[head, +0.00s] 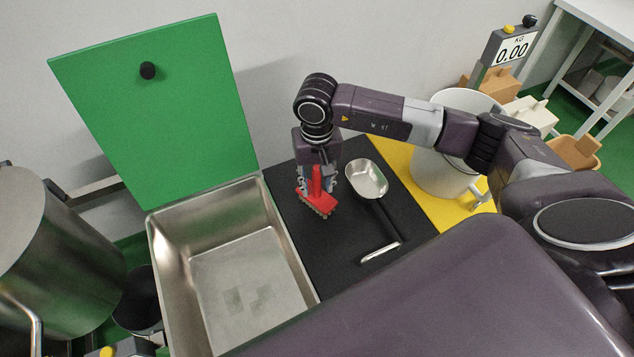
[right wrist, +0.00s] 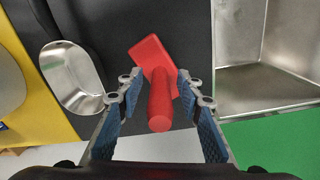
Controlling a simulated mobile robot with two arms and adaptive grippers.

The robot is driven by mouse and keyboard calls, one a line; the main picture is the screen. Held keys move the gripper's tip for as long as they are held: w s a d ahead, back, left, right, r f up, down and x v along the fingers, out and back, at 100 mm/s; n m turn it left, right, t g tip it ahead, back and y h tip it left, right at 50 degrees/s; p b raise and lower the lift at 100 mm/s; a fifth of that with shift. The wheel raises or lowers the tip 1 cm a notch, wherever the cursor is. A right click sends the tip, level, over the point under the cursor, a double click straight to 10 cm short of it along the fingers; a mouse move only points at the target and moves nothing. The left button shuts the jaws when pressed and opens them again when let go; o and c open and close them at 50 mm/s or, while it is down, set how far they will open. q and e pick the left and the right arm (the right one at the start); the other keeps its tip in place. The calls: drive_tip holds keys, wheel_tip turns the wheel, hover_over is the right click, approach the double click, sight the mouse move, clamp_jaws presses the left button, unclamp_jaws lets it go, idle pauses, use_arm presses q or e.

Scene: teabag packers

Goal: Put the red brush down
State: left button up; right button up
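The red brush (head: 317,194) stands handle up, bristles down, at the left part of the black mat (head: 330,260). I cannot tell for sure whether its bristles touch the mat. My right gripper (head: 318,178) is above it, pointing down. In the right wrist view, the brush's red handle (right wrist: 160,100) rises between the fingers of my right gripper (right wrist: 159,82). The fingers are spread, with a visible gap on each side of the handle. My left gripper cannot be made out in the head view.
A metal scoop (head: 367,179) with a black handle lies on the mat, right of the brush. A steel bin (head: 165,250) with a raised green lid (head: 160,110) is on the left. A white pot (head: 430,175) stands on the yellow mat (head: 440,211). The mat's near part is clear.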

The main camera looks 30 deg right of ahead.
sight(317, 169)
drive_tip(key=shift+r, duration=0.15)
drive_tip(key=shift+w+r, duration=0.1)
drive_tip(key=shift+r, duration=0.2)
wheel_tip(317, 169, up, 11)
drive_tip(key=b, duration=0.3)
drive_tip(key=shift+f, duration=0.2)
drive_tip(key=shift+r, duration=0.4)
drive_tip(key=shift+s+f, duration=0.1)
drive_tip(key=shift+s, duration=0.1)
